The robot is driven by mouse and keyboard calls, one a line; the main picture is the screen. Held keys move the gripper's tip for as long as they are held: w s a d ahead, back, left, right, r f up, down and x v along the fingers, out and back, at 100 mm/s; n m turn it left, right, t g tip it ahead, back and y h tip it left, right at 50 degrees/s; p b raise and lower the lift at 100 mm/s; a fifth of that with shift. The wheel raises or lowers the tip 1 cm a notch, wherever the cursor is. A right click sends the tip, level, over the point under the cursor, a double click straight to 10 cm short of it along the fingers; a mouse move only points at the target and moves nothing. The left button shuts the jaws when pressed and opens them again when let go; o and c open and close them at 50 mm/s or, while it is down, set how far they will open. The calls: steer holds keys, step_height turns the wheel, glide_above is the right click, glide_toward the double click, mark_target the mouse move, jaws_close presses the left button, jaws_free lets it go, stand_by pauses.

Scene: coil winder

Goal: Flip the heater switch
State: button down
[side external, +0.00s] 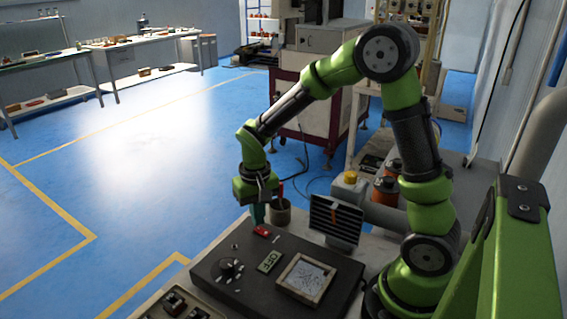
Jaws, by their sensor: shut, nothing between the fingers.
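A dark control box (215,262) lies on the bench below my arm. A small red part (262,231), which looks like the switch, sits near its back edge; its position is too small to tell. A green display (270,262) on the box seems to read OFF. My gripper (257,214) points down just above and behind the red part. It is shut and empty, and I cannot tell whether it touches the red part.
A black knob (229,268) and a framed pale panel (306,278) are on the box. A cup with a red-handled tool (280,211) stands close behind my gripper. A striped dark panel (335,220) stands to the right. A tray (174,303) is at the front left.

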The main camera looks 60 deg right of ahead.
mark_target(260, 231)
steer(key=shift+f, duration=0.95)
stand_by(0.4)
steer(key=shift+r, duration=3.55)
steer(key=shift+s+a+f, duration=0.2)
steer(key=shift+s+a, duration=0.05)
steer(key=shift+s, duration=0.2)
steer(key=s+a+r+n+t+y, duration=0.2)
steer(key=s+a+r+t, duration=0.2)
steer(key=s+r+t, duration=0.3)
steer(key=s+r, duration=0.5)
steer(key=shift+f, duration=0.1)
